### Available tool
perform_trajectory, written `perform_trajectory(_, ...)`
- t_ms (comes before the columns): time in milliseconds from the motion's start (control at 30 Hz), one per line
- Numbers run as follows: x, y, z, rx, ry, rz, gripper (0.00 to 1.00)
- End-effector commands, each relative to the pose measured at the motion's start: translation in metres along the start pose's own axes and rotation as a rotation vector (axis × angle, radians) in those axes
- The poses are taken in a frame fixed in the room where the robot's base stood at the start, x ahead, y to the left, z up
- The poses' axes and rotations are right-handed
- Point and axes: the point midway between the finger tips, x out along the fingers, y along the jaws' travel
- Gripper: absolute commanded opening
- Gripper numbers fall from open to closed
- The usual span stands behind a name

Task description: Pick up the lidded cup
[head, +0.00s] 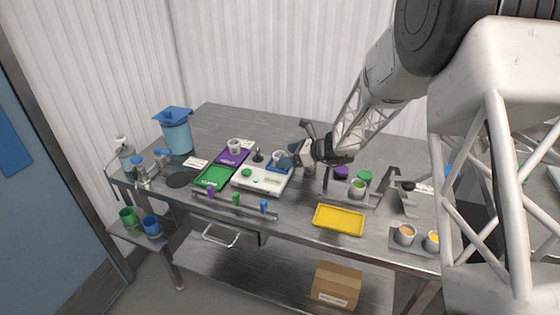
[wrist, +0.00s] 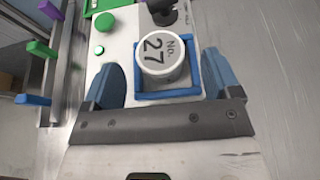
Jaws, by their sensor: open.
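A white round cup (wrist: 162,58) with a flat white top marked "No. 27" stands upright inside a blue square frame (wrist: 168,96) on a white board. My gripper (wrist: 160,77) is open, with one blue finger on each side of the cup and frame. Gaps show between the fingers and the cup, and nothing is gripped. In the head view my gripper (head: 291,161) is low over the right end of the white board (head: 262,184), and it partly hides the cup there.
Green round pieces (wrist: 105,23) lie on the board. A green mat (head: 212,177) and a purple mat (head: 231,157) with another white cup (head: 235,145) lie to the left. A yellow tray (head: 339,220) is at the front. The table right of my gripper is bare in the wrist view.

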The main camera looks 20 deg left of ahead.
Motion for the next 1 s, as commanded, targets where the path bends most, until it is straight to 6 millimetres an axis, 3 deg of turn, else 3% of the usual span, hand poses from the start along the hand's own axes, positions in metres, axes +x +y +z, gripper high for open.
perform_trajectory(333,0.035,0.000,0.000,0.001,0.000,0.001,0.83)
perform_trajectory(933,0.038,0.000,0.001,0.000,0.000,0.000,0.83)
perform_trajectory(1000,0.038,0.000,0.001,0.000,0.000,0.000,0.76)
